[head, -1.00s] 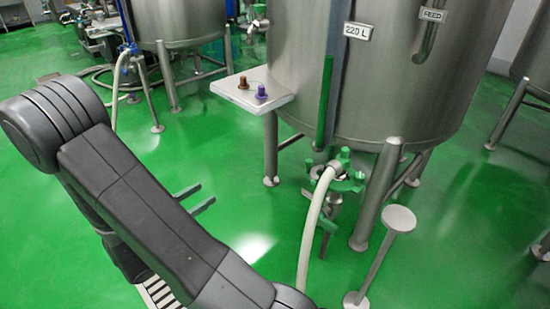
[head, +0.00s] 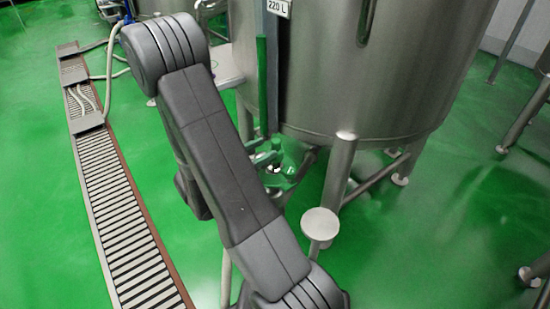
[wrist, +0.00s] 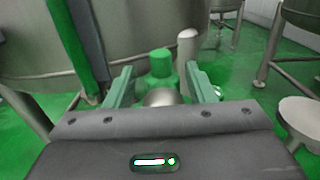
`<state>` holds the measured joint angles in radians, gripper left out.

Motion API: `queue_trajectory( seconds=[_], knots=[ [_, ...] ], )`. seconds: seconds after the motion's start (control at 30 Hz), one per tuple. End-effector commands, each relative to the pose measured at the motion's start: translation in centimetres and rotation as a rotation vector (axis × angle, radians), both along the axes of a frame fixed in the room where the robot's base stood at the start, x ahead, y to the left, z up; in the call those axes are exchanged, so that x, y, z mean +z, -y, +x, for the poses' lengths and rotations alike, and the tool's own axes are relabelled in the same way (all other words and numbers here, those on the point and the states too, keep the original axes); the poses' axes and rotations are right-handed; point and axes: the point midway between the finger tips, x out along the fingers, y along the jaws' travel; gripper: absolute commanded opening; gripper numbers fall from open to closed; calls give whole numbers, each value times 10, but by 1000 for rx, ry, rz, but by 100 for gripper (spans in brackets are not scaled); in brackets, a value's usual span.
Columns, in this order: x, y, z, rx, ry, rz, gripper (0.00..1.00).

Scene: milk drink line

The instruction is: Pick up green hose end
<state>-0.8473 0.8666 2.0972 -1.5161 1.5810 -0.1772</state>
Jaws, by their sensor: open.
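The green hose end (wrist: 160,64) stands upright in the middle of the wrist view, with a rounded grey metal part just in front of it. My gripper (wrist: 158,72) is open, with one green finger on each side of the hose end and visible gaps between. In the head view my gripper (head: 272,164) is low beside the tank, largely hidden by my arm. Green fittings (head: 294,158) show just beyond it, but I cannot separate the hose end from them there. A short piece of pale hose (head: 226,282) shows below my arm.
The steel tank (head: 370,85) and its leg (head: 340,165) stand close behind and right of the fittings. A post with a round top (head: 320,223) stands in front. A drain channel (head: 115,200) runs along the left.

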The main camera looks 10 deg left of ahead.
Motion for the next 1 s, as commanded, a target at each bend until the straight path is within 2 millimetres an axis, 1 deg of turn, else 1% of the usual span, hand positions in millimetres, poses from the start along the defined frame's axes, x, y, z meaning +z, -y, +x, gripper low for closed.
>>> queue_trajectory(
  seconds=[0.2,0.37,0.5,0.73,0.87,0.9,1.0],
  knots=[
    [-3,20,18,-6,0,1,50],
    [-2,31,29,-5,0,0,50],
    [-1,34,33,-2,-1,-1,50],
    [-1,34,34,-1,0,0,50],
    [-1,34,34,-1,0,0,24],
    [-1,34,34,-1,0,0,16],
    [-1,34,34,-1,0,0,0]
  ],
)
